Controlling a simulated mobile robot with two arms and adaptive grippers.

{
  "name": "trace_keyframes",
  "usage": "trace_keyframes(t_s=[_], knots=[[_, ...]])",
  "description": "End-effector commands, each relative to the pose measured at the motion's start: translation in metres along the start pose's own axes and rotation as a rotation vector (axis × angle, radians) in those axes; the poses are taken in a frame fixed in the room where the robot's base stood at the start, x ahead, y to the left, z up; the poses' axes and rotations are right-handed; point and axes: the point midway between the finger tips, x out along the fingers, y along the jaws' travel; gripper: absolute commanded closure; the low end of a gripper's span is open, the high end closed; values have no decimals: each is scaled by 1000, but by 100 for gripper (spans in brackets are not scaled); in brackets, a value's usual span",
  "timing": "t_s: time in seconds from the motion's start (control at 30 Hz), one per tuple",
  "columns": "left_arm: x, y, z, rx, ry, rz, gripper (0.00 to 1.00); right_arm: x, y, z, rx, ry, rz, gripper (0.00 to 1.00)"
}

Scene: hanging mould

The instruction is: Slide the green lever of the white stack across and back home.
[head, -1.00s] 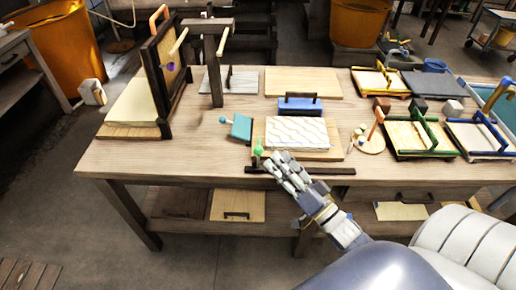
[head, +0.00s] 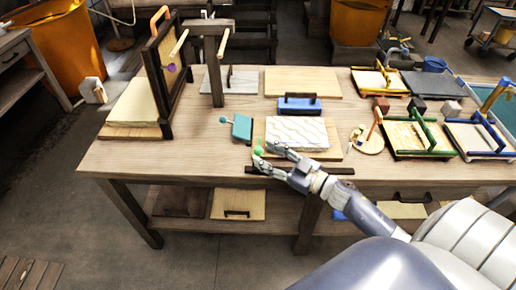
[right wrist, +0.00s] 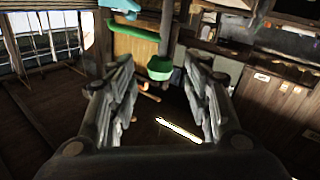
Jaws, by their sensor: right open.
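The white stack (head: 297,132) is a white slab with wavy lines on a pale wooden board, near the bench's front edge. The green lever (head: 258,147) stands at its front left corner, by a dark rail (head: 338,170) along the front edge. My right gripper (head: 262,153) is open, its fingers pointing left at the green lever. In the right wrist view a green cup-shaped end (right wrist: 160,68) shows between and beyond the two spread fingers (right wrist: 158,88). I cannot tell whether they touch it. My left gripper is not in view.
A blue block with a dark handle (head: 299,104) is behind the white slab. A teal block (head: 241,127) lies left of it. A dark upright frame (head: 161,75) stands at left. Coloured-rimmed trays (head: 415,137) fill the right side. Bare bench top lies at front left.

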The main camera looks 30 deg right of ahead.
Motion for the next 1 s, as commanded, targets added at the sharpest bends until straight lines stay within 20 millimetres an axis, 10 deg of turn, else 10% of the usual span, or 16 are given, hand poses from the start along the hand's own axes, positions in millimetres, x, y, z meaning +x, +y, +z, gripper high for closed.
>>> trace_keyframes(t_s=[0.67, 0.87, 1.0], knots=[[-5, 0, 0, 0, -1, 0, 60, 39, 0, 0, 1, 0, 0, 55], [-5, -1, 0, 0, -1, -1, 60, 39, 0, 0, 1, 0, 0, 98], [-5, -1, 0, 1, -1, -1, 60, 39, 0, 0, 1, 0, 0, 100]])
